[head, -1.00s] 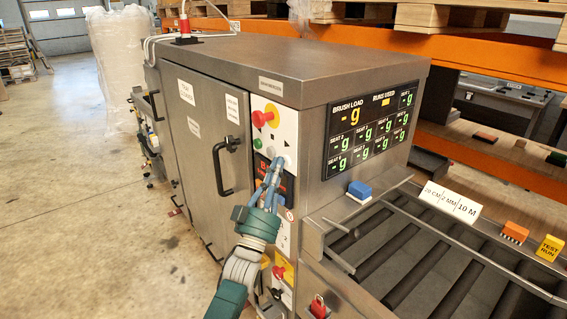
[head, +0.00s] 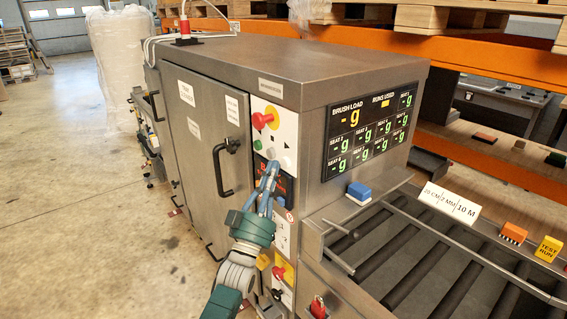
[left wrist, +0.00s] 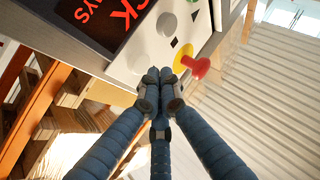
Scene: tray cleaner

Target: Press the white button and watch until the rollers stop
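The white-grey button (head: 271,153) is on the white control panel of the grey machine, below the red knob. In the left wrist view the closed fingertips (left wrist: 158,76) hold nothing and look apart from the button. The dark rollers (head: 410,262) lie in the conveyor at the right; I cannot tell whether they turn. My right gripper is not in view.
A red knob on a yellow disc (head: 262,120) and a green button (head: 257,144) are near the white button. A door handle (head: 222,168) sticks out to the left. A blue block (head: 359,192) and a white card (head: 448,203) stand by the conveyor. The left floor is open.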

